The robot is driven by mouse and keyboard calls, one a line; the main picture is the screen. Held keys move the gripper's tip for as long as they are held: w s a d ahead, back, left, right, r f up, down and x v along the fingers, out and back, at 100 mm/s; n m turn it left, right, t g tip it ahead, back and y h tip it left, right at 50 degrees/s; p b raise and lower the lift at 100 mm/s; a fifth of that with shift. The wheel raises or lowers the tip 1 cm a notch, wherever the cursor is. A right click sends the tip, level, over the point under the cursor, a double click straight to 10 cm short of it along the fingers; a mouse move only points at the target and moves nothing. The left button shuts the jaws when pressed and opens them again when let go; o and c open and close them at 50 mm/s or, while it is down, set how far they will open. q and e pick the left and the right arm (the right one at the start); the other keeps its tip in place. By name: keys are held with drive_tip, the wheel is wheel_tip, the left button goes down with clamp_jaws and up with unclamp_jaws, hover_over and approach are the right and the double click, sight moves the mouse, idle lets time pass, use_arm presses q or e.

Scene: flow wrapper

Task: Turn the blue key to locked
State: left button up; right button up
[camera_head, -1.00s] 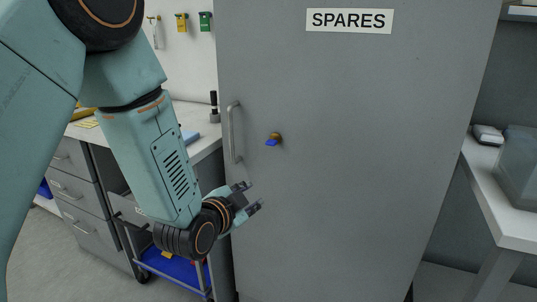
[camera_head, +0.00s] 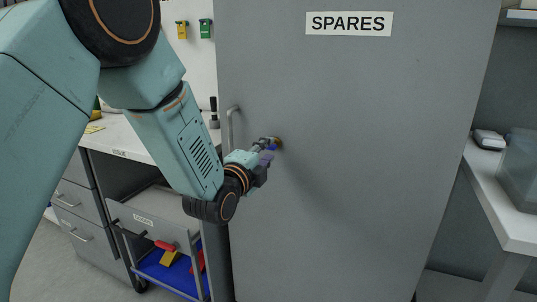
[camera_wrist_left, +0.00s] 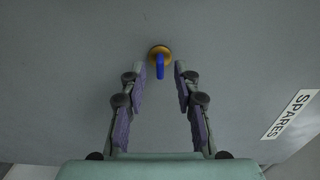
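The blue key (camera_wrist_left: 160,70) sits in a round brass lock (camera_wrist_left: 160,51) on the grey SPARES cabinet door (camera_head: 350,130). In the left wrist view the key hangs from the lock, between and just beyond my left gripper's fingertips (camera_wrist_left: 161,72). The fingers are open, one on each side of the key, with gaps visible. In the head view my left gripper (camera_head: 268,150) is at the lock and hides most of the key; a bit of blue shows. My right gripper is not in view.
A vertical door handle (camera_head: 231,128) is just left of the lock. A workbench (camera_head: 120,137) with drawers and a cart with a blue tray (camera_head: 175,278) stand at the left. A white table (camera_head: 500,205) with a clear bin is at the right.

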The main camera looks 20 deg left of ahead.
use_arm(q)
drive_tip(key=shift+w+d, duration=0.1)
drive_tip(key=shift+w, duration=0.85)
clamp_jaws()
